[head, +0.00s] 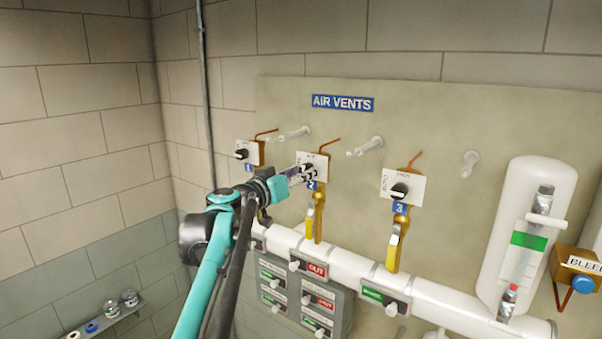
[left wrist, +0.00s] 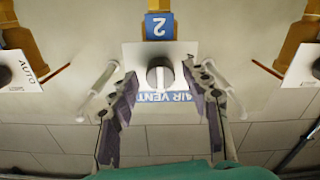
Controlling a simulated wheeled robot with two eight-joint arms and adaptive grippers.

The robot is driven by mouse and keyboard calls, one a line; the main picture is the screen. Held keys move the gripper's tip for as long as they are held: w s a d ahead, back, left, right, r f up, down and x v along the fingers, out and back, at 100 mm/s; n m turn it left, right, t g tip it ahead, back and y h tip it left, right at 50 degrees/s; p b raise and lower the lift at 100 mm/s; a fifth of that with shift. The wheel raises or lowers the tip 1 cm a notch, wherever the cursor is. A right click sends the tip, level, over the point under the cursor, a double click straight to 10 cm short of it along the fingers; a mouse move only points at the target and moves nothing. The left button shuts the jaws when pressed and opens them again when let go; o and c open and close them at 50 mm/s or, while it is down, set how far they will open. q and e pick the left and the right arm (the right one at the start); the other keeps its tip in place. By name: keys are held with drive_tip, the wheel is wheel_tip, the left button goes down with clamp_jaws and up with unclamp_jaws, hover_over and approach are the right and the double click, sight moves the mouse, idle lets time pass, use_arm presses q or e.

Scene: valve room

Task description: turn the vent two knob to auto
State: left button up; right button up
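The vent two knob (left wrist: 160,75) is a dark round knob with a pale pointer stripe, on a white plate above a blue tag "2" (head: 312,185). In the left wrist view, which is upside down, the stripe runs about vertical. My left gripper (head: 303,174) is at the vent two plate (head: 318,160) and hides most of the knob in the head view. In the left wrist view its two fingers stand apart, one on each side of the knob, with gaps visible. The plate's lettering is mostly hidden by a finger. My right gripper is not in view.
The vent one knob (head: 241,154) is to the left and the vent three knob (head: 399,190) to the right. White pegs (head: 365,147) stick out of the wall near the plates. Yellow-handled valves (head: 309,222) and a white pipe (head: 340,275) run below.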

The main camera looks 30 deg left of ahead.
use_arm(q)
clamp_jaws()
drive_tip(key=shift+n, duration=0.3)
drive_tip(key=shift+n+p, duration=0.8)
drive_tip(key=shift+n, duration=7.8)
drive_tip(key=shift+o, duration=1.2)
unclamp_jaws()
drive_tip(key=shift+a+f, duration=0.1)
